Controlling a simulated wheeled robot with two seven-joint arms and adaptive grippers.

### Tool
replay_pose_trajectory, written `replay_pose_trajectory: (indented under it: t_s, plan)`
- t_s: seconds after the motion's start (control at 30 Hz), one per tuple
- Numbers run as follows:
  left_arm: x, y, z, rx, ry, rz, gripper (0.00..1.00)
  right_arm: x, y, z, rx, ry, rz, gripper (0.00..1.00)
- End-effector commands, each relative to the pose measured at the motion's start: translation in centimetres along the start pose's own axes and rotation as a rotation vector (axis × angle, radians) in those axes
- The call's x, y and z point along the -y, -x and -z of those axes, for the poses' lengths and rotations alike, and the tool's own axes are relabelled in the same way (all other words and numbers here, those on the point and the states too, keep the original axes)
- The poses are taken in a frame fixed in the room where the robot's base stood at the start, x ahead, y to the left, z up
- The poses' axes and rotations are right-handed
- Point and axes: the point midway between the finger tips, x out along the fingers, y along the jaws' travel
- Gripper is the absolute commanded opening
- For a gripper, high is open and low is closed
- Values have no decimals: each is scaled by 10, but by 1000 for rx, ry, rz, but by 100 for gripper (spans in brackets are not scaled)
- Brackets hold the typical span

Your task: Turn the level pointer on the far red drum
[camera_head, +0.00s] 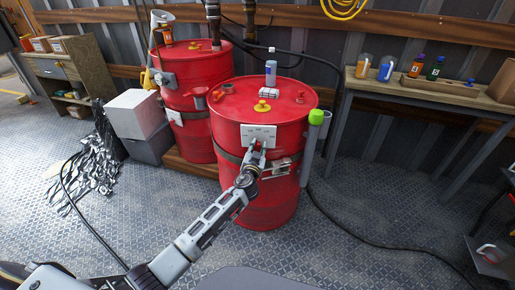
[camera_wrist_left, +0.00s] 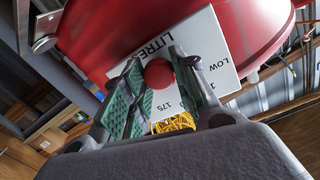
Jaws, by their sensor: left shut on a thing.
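The far red drum (camera_head: 200,68) stands at the back left, with a white plate (camera_head: 174,117) on its side. The nearer red drum (camera_head: 262,205) stands in front of it to the right. My left gripper (camera_head: 257,147) is at the white gauge plate (camera_head: 259,131) on the nearer drum's upper side. In the left wrist view, its green-padded fingers (camera_wrist_left: 154,62) are shut on a round red knob (camera_wrist_left: 159,73) in front of the plate, which reads LITRES, LOW and 175. The fingers hide the rest of the pointer. My right gripper is not in view.
A spray can (camera_head: 271,68) and a yellow cap (camera_head: 262,106) are on the nearer drum's top. A green-capped tube (camera_head: 311,140) hangs at its right side. A workbench (camera_head: 420,97) with bottles stands right.

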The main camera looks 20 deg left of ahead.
Motion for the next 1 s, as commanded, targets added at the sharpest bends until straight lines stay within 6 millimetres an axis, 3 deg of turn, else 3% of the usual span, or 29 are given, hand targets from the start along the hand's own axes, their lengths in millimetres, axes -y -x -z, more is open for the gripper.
replay_pose_trajectory:
  t_s: [0.57,1.0]
  plan:
    - [-1,0,1,38,-374,4,4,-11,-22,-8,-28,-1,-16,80]
    - [-2,0,0,58,-610,6,4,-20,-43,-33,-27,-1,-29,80]
